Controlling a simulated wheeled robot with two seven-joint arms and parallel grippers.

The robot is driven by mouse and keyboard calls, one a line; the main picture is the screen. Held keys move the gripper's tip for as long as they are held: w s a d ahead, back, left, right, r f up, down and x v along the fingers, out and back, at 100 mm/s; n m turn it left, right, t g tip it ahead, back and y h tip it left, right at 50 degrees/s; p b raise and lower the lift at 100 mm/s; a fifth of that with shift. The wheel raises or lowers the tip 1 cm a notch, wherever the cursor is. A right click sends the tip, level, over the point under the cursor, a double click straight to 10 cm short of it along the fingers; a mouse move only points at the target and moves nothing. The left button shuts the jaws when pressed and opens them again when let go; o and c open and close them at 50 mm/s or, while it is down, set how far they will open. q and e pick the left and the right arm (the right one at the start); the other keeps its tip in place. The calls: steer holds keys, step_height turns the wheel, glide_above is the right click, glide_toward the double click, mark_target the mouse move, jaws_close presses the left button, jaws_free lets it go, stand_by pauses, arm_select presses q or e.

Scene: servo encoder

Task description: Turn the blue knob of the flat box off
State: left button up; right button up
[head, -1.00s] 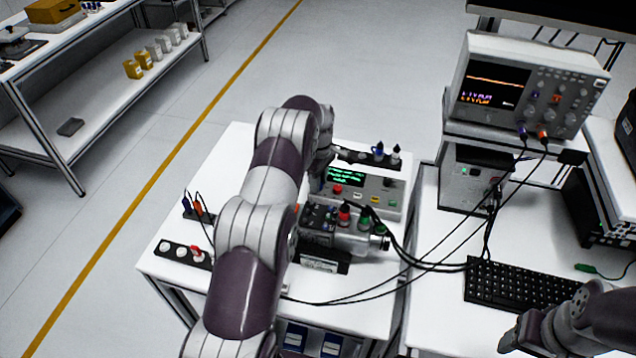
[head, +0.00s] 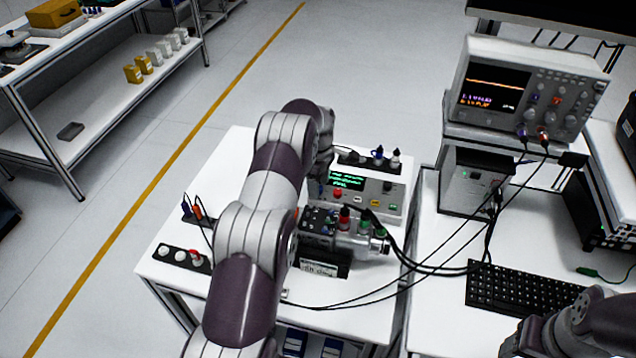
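A flat black box (head: 352,160) lies at the back of the white table, with a blue knob (head: 378,153) and a white knob (head: 395,156) standing up at its right end. Its left end is behind my arm. My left arm reaches over the table and bends down at the far end. My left gripper (head: 322,168) is at the left of the grey box with the green-lit display, left of and apart from the blue knob. It is mostly hidden by my wrist, so its fingers cannot be made out.
The grey panel box (head: 395,192) with buttons and a motor unit (head: 345,240) with cables stand mid-table. A black strip (head: 176,257) with round knobs lies at the left front. An oscilloscope (head: 530,85) and keyboard (head: 520,290) are at the right.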

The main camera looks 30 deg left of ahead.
arm_select(q)
steer(key=shift+r, duration=0.1)
step_height(320, 180, up, 3)
steer(key=shift+p, duration=0.65)
step_height(320, 180, up, 10)
steer(key=p, duration=0.9)
steer(key=shift+f, duration=0.25)
steer(key=shift+s+d, duration=0.1)
